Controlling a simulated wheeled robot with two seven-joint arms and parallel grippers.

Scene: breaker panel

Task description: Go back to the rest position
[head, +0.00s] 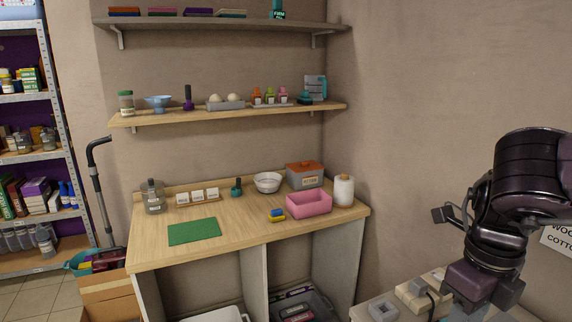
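My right arm comes in from the right edge. Its gripper (472,300) points down over the low surface at the lower right. The fingers look spread apart, and I see nothing held between them, though the view there is partly hidden by the arm. My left gripper is not in view. No breaker panel shows in the head view.
A wooden counter (240,230) stands ahead with a green mat (194,231), a pink bin (309,204) and a lidded box (305,175). Shelves hang above.

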